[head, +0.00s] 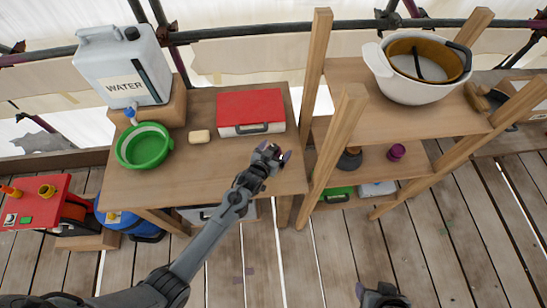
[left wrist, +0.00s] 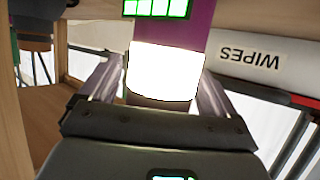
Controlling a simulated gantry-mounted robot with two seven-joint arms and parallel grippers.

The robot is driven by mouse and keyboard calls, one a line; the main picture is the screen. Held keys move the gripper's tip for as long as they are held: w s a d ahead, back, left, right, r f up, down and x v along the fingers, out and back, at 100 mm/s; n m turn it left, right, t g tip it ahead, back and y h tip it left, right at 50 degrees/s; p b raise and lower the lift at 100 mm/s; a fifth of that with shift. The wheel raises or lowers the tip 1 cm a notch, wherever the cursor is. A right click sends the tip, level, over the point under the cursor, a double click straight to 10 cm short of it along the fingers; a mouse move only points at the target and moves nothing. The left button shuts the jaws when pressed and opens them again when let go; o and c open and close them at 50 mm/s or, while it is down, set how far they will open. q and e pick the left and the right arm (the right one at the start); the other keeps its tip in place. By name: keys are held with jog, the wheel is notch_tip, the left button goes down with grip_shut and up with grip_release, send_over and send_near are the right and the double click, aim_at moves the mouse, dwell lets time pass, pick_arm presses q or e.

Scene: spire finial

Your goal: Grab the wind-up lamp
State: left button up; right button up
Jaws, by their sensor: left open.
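In the left wrist view, what looks like the wind-up lamp (left wrist: 163,72) has a purple body, a glowing white band and a bright green panel. It stands between the two fingers of my left gripper (left wrist: 155,85), which is open; I cannot tell whether the fingers touch it. In the head view, my left gripper (head: 272,153) is over the right front part of the wooden table (head: 210,165); I cannot make out the lamp there. Part of my right gripper (head: 382,295) shows at the bottom edge, its jaws unclear.
A red case (head: 250,108), a soap-like block (head: 200,136), a green basin (head: 145,145) and a water canister (head: 122,65) are on or beside the table. A wooden shelf (head: 395,115) with a white pot (head: 418,82) and a purple item (head: 397,152) stands right. A WIPES pack (left wrist: 250,57) is near the lamp.

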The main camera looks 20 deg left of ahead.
pick_arm(q)
jog(key=c, duration=1.2)
jog(key=shift+o, duration=0.2)
jog(key=shift+r, duration=0.1)
